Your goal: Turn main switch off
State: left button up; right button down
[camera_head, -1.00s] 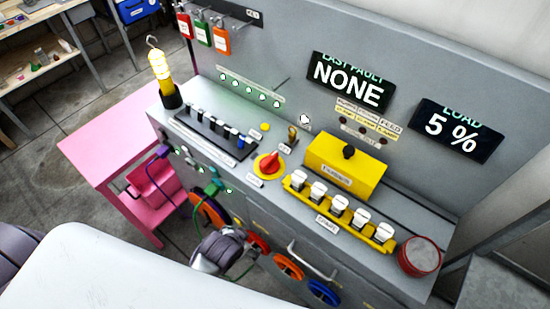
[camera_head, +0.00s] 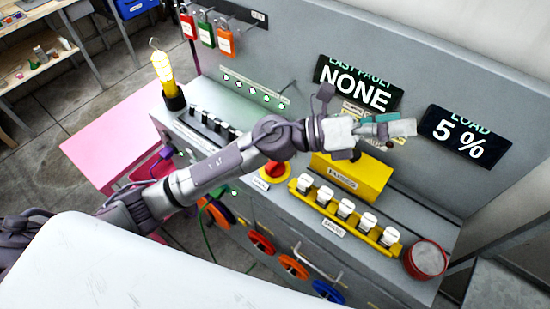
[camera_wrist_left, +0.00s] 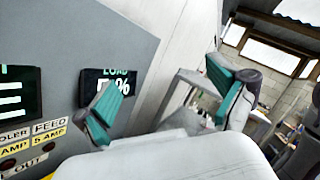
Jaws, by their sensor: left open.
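A red rotary knob on a yellow disc (camera_head: 275,171), which looks like the main switch, sits on the sloped top of the grey console (camera_head: 265,215). Its upper edge is close under my left forearm in the head view, and its label is too small to read. My left gripper (camera_head: 402,128) is open and empty, up and to the right of the knob, in front of the panel between the two displays. The left wrist view shows its teal fingers (camera_wrist_left: 160,100) spread apart, with the knob out of that view. My right gripper is not in view.
A yellow box (camera_head: 350,178), a yellow rack of white switches (camera_head: 345,210) and a red round tin (camera_head: 427,260) stand right of the knob. A LOAD display (camera_head: 457,137) is behind the gripper. A yellow lamp (camera_head: 164,75) stands at the console's left end.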

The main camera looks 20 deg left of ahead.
pick_arm(q)
notch_tip(320, 180, down, 4)
jog(key=s+d+m+g+y, duration=0.2)
jog(key=m+g+y, duration=0.1)
jog(key=m+g, duration=0.3)
jog(key=m+y, duration=0.9)
jog(key=y, duration=0.9)
send_over(275, 162)
notch_tip(275, 162, down, 12)
jog(key=shift+t, duration=0.4)
notch_tip(275, 162, down, 12)
jog(key=p, duration=0.5)
jog(key=shift+r, duration=0.2)
jog(key=shift+f, duration=0.75)
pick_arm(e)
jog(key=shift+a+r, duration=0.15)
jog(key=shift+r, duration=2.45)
